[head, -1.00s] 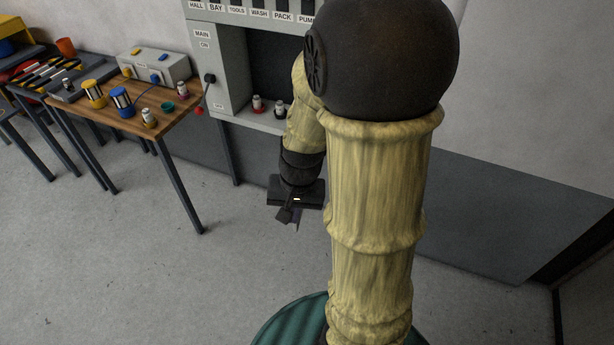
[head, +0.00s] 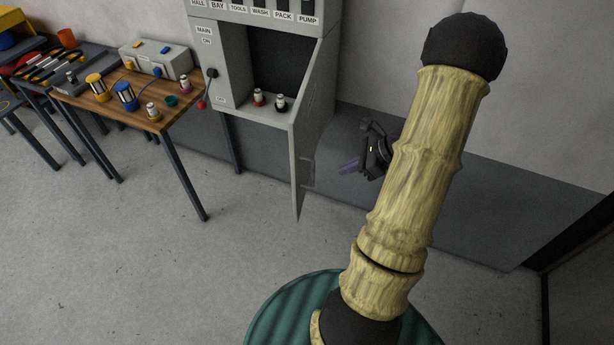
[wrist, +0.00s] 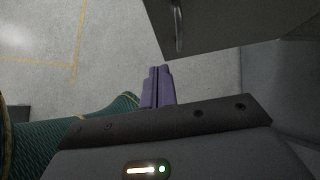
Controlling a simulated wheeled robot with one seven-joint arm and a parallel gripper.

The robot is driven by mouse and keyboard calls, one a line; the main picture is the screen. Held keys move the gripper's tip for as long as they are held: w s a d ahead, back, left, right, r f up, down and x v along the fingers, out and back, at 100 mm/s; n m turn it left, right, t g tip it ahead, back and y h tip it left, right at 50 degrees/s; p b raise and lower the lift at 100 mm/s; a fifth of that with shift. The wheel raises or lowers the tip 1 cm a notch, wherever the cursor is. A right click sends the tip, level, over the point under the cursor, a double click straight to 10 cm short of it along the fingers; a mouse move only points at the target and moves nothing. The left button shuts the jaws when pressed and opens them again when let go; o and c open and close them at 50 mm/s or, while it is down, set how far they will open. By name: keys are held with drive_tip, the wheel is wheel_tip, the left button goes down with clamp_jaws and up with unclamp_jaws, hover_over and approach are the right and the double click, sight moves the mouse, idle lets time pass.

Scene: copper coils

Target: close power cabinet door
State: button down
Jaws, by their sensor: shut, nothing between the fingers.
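The grey power cabinet (head: 224,75) stands against the wall in the head view, its lower bay exposed. Its door (head: 305,140) stands open, swung out toward me from the right side of the bay and seen nearly edge-on. A handle shows low on the door's right face. My gripper (head: 349,166) is to the right of the door and apart from it, its fingers shut and empty. In the wrist view the shut purple fingers (wrist: 157,88) point up the picture, and a dark grey panel with a metal handle, likely the door (wrist: 215,22), lies beyond them to the right.
A wooden table (head: 130,108) with coils and a grey box (head: 157,60) is at left. Floor before the door is clear.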

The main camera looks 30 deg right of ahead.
drive_tip(key=p, duration=0.4)
approach(297, 182)
drive_tip(key=x, duration=0.5)
drive_tip(key=shift+d+f, duration=0.1)
drive_tip(key=shift+f, duration=0.35)
drive_tip(key=shift+w+a+f, duration=0.1)
drive_tip(key=shift+w+a, duration=0.1)
drive_tip(key=shift+a, duration=0.1)
drive_tip(key=shift+w+f+b, duration=0.1)
drive_tip(key=shift+w+b, duration=0.05)
drive_tip(key=shift+b, duration=0.15)
